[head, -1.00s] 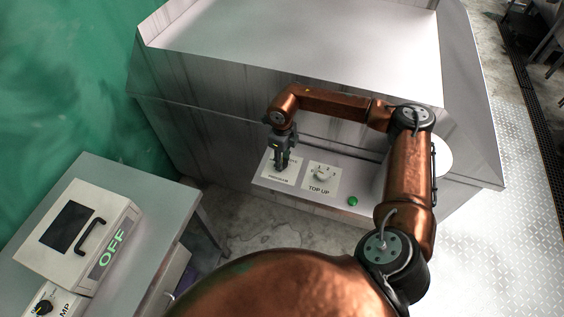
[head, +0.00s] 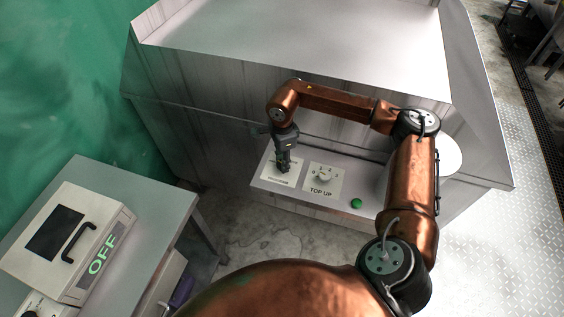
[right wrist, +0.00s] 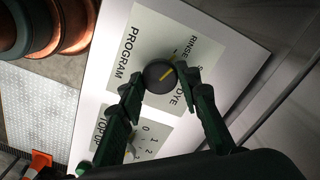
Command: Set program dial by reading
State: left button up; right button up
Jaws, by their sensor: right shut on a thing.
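The program dial (right wrist: 158,78) is a round dark knob with a yellow pointer line, on a white plate (right wrist: 150,28) marked PROGRAM. RINSE and DYE show on the plate; a label between them is partly hidden by a finger. The pointer is turned toward the labels' side; which label it meets, I cannot tell. My right gripper (right wrist: 160,86) has a finger on either side of the dial and is shut on it. In the head view my right gripper (head: 283,164) comes down onto the plate and hides the dial. My left gripper is not in view.
The TOP UP dial (head: 324,176), pale and numbered, sits right of the program plate on the same ledge. A green button (head: 356,203) is further right. A box with a handle, reading OFF (head: 103,255), stands on a grey table (head: 165,205) at left.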

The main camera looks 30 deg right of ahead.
jog(key=shift+a+n, duration=0.1)
jog(key=shift+n, duration=0.6)
jog(key=o, duration=1.1)
notch_tip(320, 180, up, 12)
jog(key=shift+r, duration=0.1)
dwell(0.3)
